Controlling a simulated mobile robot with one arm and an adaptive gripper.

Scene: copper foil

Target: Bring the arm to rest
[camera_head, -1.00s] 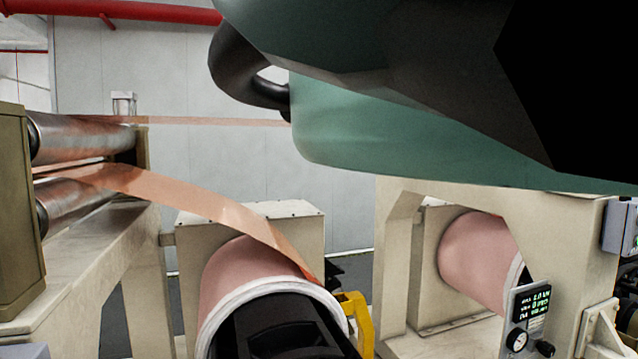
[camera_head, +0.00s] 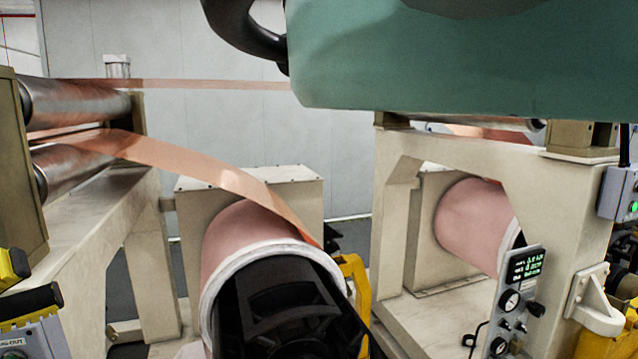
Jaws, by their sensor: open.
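My arm shows as a large teal link (camera_head: 440,60) across the top right of the head view, with a dark curved part (camera_head: 245,25) at its left end. It hangs in front of the wall and the top of the right machine frame. My gripper is outside the picture, so its fingers and anything near them cannot be seen.
A copper foil strip (camera_head: 200,165) runs from metal rollers (camera_head: 80,105) at left down to a copper roll (camera_head: 235,230) with a dark end. At right, a pale frame (camera_head: 395,180) surrounds another roll (camera_head: 470,225). A control panel (camera_head: 520,290) stands in front.

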